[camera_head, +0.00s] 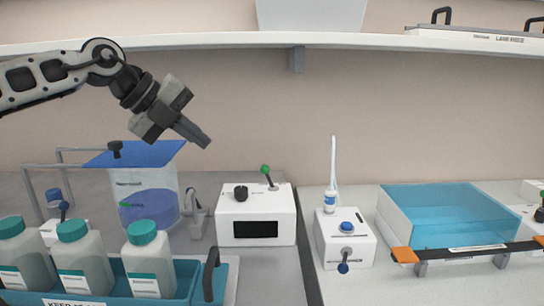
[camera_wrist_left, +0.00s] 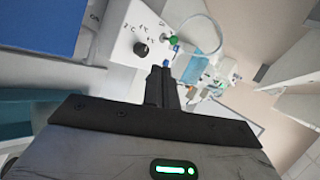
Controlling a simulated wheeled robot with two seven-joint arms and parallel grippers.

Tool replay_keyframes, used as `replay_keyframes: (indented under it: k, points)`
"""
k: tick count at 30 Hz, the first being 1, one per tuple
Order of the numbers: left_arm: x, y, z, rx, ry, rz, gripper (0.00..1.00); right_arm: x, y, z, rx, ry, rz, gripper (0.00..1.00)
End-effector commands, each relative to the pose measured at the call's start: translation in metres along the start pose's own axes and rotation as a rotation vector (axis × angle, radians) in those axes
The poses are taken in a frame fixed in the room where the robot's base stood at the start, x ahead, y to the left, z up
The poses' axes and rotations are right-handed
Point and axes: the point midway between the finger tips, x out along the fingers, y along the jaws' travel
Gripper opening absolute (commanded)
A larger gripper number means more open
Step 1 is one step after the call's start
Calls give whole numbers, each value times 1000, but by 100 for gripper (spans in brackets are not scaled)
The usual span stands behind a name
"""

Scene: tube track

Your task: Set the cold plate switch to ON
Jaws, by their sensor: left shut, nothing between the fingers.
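A white control box (camera_head: 256,200) stands on the bench at the middle, with a dark display on its front. On its top are a black knob (camera_head: 241,193) and a toggle lever with a green ball tip (camera_head: 265,169). The lever leans slightly left in the head view. No ON mark by it is readable. The box (camera_wrist_left: 124,36), knob (camera_wrist_left: 140,49) and green tip (camera_wrist_left: 169,41) also show in the left wrist view. My left gripper (camera_head: 205,142) is shut and empty, in the air above and left of the box, fingers pointing down-right. My right gripper is out of view.
A second white box (camera_head: 343,250) with a blue button and blue-tipped lever stands right of it. A clear tank with blue lid (camera_head: 145,155) is at left. A blue bottle carrier (camera_head: 187,276) is in front; a blue-topped bath (camera_head: 450,212) is right. A shelf (camera_head: 220,42) runs overhead.

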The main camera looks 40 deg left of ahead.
Motion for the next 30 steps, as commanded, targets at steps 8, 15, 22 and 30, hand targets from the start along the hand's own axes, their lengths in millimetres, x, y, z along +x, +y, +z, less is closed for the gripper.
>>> replay_keyframes:
  k: [8,15,22,30]
  points:
    - [1,0,0,1,2,-1,0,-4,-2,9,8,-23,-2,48]
    - [27,-1,-1,0,8,0,0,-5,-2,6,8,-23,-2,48]
    - [76,-2,-2,0,10,-2,0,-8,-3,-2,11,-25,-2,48]
    - [113,-14,2,0,7,-9,0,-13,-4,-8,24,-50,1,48]
